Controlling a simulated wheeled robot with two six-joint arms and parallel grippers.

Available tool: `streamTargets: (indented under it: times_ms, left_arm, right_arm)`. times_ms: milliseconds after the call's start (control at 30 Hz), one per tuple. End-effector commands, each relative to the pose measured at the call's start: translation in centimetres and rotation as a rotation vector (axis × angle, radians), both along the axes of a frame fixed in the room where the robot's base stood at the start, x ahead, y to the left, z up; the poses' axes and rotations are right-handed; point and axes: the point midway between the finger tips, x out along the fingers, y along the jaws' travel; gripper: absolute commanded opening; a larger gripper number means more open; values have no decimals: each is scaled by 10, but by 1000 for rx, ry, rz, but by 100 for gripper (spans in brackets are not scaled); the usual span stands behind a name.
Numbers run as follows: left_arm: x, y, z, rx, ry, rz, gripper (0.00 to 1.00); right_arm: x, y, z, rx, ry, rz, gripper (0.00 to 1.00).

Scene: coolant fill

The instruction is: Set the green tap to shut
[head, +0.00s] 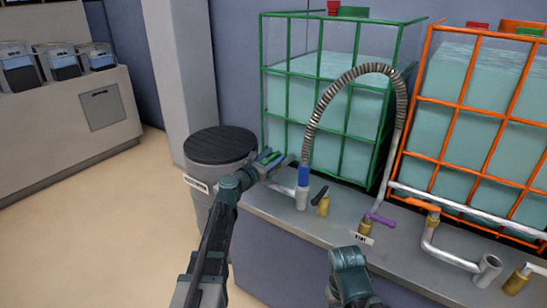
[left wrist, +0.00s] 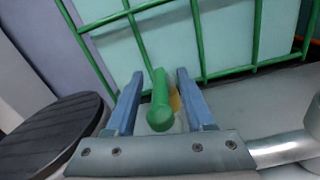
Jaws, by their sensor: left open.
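The green tap's handle (left wrist: 159,112) shows in the left wrist view between the two fingers of my left gripper (left wrist: 161,76). The fingers are open on either side of it, with gaps that look clear. A bit of yellow brass body (left wrist: 175,102) shows behind the handle; the rest of the tap is hidden. In the head view my left gripper (head: 274,162) is at the left end of the grey bench, in front of the green cage's lower left corner. Green shows at its fingers there, but the tap is mostly covered. My right arm shows at the lower middle; its fingers do not show.
A green-caged tank (head: 330,65) and an orange-caged tank (head: 470,85) stand on the grey bench (head: 300,220). A dark-lidded bin (head: 219,145) is left of my left gripper. A ribbed hose (head: 318,105), a black-handled tap (head: 321,198) and a purple-handled tap (head: 380,218) are to the right.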

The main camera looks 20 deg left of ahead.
Motion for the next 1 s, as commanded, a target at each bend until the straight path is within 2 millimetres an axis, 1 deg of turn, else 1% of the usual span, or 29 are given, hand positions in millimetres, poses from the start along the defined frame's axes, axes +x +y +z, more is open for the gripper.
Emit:
streamTargets:
  times_ms: [267,300,467,500,600,1000]
  left_arm:
    - [1,-1,0,0,0,0,53]
    - [1,-1,0,0,0,0,51]
    - [1,-1,0,0,0,0,23]
    - [1,-1,0,0,0,0,15]
    - [1,-1,0,0,0,0,0]
    - [1,0,0,0,0,1,0]
  right_arm:
    - [0,0,0,0,0,0,50]
    - [0,0,0,0,0,0,50]
    - [0,0,0,0,0,0,50]
    - [0,0,0,0,0,0,50]
    - [0,0,0,0,0,0,50]
    - [0,0,0,0,0,0,50]
